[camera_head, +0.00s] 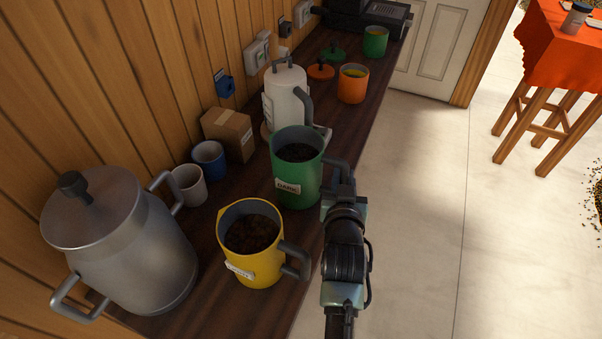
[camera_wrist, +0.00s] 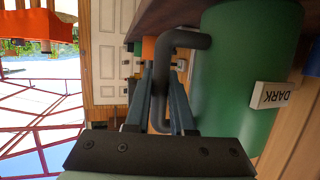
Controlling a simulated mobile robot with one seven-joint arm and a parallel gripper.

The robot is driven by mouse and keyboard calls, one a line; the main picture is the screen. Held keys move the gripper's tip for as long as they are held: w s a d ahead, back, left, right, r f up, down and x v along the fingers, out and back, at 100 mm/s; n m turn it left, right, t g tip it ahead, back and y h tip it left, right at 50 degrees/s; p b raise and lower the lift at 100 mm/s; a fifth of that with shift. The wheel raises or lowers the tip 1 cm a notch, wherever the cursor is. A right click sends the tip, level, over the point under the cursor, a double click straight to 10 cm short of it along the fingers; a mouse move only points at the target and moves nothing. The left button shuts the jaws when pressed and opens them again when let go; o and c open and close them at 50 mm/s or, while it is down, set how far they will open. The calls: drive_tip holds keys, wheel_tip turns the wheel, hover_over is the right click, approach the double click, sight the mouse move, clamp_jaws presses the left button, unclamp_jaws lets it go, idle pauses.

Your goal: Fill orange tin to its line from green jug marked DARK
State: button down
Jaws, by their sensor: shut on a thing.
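The green jug (camera_head: 294,186) marked DARK stands upright at the counter's front edge, with dark beans inside. My gripper (camera_head: 338,186) is shut on its handle, on the jug's right side. In the wrist view the jug (camera_wrist: 238,80) and its label appear sideways, and the handle (camera_wrist: 185,39) passes between my fingers (camera_wrist: 160,95). The orange tin (camera_head: 352,86) stands open farther back on the counter, with a yellowish inside. Its fill line cannot be made out. An orange lid (camera_head: 321,71) lies to its left.
A yellow jug (camera_head: 252,262) of dark beans stands nearer. A large metal urn (camera_head: 125,245), two cups (camera_head: 208,160), a cardboard box (camera_head: 228,133) and a white kettle-like vessel (camera_head: 286,95) line the wall side. A green tin (camera_head: 375,42) stands beyond the orange one. Open floor lies right.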

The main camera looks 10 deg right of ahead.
sight(346, 170)
drive_tip(key=shift+r+p, duration=1.25)
drive_tip(key=shift+r, duration=0.7)
